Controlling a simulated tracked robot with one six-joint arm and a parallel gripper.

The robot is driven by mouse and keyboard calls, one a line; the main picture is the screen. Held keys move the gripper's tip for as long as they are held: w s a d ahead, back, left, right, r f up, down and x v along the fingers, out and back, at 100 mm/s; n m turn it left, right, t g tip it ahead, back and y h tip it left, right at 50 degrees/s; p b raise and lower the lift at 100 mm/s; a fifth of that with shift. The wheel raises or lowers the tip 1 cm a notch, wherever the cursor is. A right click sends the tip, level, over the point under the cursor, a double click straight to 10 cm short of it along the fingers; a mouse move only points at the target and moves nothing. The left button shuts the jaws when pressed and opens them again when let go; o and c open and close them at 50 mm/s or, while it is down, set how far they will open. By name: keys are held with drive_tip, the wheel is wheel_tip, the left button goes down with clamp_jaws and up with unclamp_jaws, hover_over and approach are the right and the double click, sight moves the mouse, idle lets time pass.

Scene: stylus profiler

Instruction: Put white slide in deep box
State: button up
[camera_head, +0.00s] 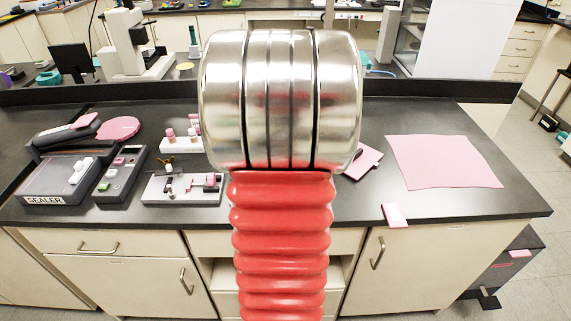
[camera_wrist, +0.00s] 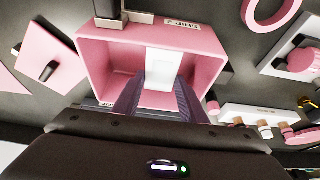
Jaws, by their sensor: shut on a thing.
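My gripper (camera_wrist: 165,88) shows in the wrist view with its two dark fingers shut on the white slide (camera_wrist: 164,64), a small white plate standing out past the fingertips. Behind them is a deep pink box (camera_wrist: 110,58) with its open side facing the camera. The slide and fingertips appear within the outline of the box's opening. I cannot tell how far inside the walls the slide is, or whether it touches the box. In the head view my own arm hides the gripper, slide and box.
In the wrist view a pink pad (camera_wrist: 50,58) is left, and a white rack (camera_wrist: 262,118) right.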

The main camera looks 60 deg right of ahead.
drive_tip(key=shift+f, duration=1.8)
drive_tip(key=o, duration=1.1)
drive_tip(key=shift+f, duration=0.1)
drive_tip(key=v, duration=1.2)
